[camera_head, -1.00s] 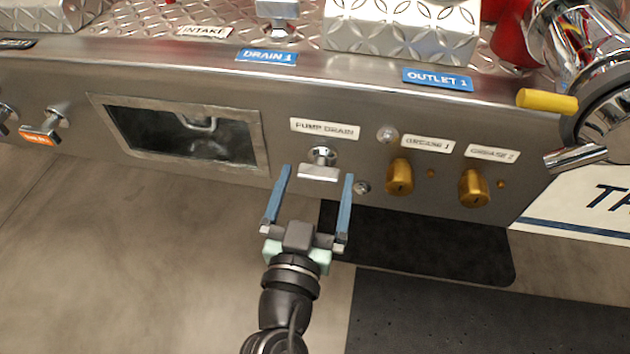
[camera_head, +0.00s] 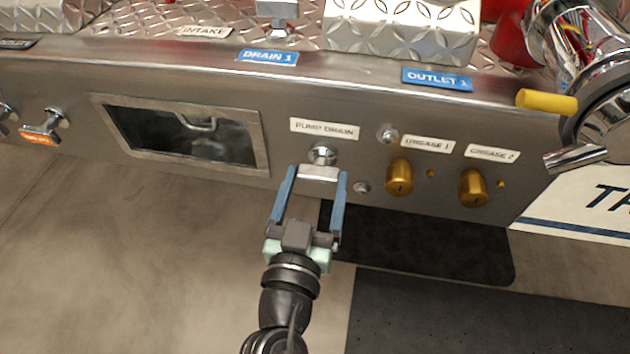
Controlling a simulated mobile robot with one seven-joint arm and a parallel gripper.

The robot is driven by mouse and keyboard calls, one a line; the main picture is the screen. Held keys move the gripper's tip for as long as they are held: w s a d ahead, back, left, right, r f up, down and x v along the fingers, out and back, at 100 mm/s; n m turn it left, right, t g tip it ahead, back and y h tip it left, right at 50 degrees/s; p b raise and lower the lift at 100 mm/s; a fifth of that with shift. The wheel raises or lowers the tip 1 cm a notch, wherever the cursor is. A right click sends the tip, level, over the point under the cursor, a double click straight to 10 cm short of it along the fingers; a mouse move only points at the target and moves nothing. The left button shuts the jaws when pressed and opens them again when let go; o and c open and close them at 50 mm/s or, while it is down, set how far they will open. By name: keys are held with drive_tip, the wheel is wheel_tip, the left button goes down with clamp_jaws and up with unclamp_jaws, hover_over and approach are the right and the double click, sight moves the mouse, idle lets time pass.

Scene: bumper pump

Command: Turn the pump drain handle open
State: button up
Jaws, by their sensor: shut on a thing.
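The pump drain handle (camera_head: 319,172) is a small silver T-shaped bar on a round chrome stem (camera_head: 322,153). It sticks out of the steel panel below the white "PUMP DRAIN" label (camera_head: 325,129). My gripper (camera_head: 318,177) comes from below, with its two blue fingers on the left and right ends of the bar. It is shut on the handle. The bar lies nearly level across the picture. The fingers hide the bar's ends.
Two brass grease caps (camera_head: 399,177) (camera_head: 473,187) stick out to the right. A recessed window (camera_head: 187,135) is to the left, with an orange-tagged handle (camera_head: 41,132) farther left. A chrome fitting with a yellow lever (camera_head: 547,101) is at the upper right. The floor below is open.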

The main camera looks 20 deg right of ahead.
drive_tip(key=n+p, duration=0.1)
drive_tip(key=n, duration=0.3)
drive_tip(key=shift+a+n, duration=0.1)
drive_tip(key=shift+n, duration=0.2)
drive_tip(key=n+p, duration=0.1)
drive_tip(key=n, duration=0.3)
drive_tip(key=shift+a, duration=0.1)
drive_tip(key=n+p, duration=0.2)
drive_tip(key=n, duration=0.3)
drive_tip(key=shift+w, duration=0.1)
drive_tip(key=shift+f+n+p, duration=0.2)
drive_tip(key=shift+n+p, duration=0.8)
drive_tip(key=shift+n, duration=0.9)
drive_tip(key=o, duration=1.2)
drive_tip(key=shift+a, duration=0.1)
